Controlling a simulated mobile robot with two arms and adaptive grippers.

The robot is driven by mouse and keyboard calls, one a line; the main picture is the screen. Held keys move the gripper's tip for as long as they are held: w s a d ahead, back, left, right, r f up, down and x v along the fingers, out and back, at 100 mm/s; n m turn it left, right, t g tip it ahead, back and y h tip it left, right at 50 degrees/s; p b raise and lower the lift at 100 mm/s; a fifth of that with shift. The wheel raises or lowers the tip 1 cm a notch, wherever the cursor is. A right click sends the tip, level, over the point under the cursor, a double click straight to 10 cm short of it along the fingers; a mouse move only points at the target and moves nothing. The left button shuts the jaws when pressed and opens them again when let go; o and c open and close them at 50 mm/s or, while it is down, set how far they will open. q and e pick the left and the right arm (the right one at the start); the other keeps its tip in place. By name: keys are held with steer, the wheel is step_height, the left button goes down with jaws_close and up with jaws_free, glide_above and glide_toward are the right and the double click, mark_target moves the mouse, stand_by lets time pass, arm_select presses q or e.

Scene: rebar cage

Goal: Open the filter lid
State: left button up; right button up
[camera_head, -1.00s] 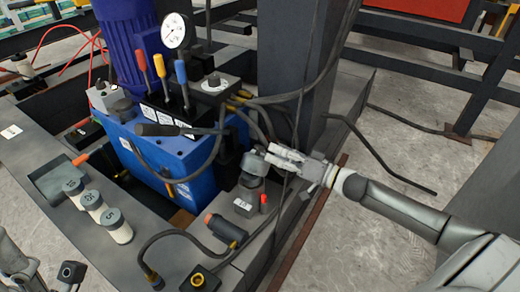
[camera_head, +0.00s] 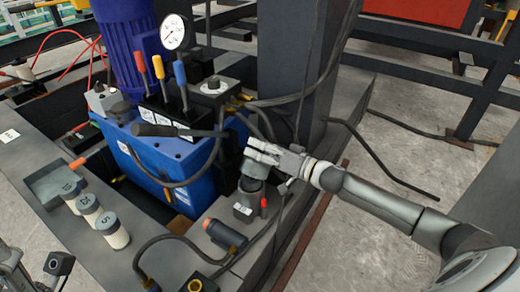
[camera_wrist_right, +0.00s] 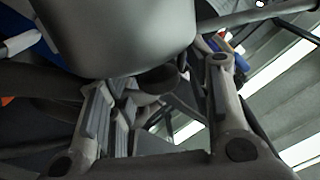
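The filter lid (camera_head: 254,168) is the grey round cap on the small filter housing (camera_head: 247,193), beside the blue tank. It sits upright on the housing. My right gripper (camera_head: 262,150) reaches in from the right, with its fingers at the top of the lid. In the right wrist view, a large grey rounded body, probably the lid (camera_wrist_right: 120,38), fills the upper left. The fingers of my right gripper (camera_wrist_right: 155,90) stand apart there; contact with the lid is unclear. My left gripper (camera_head: 38,268) is cut off at the lower left corner, apart from the lid.
The blue tank (camera_head: 165,160) carries levers and a pressure gauge (camera_head: 173,32). A dark post (camera_head: 288,75) stands behind the lid. Hoses and an orange-ended dark cylinder (camera_head: 225,233) lie in front.

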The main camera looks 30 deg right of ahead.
jaws_close()
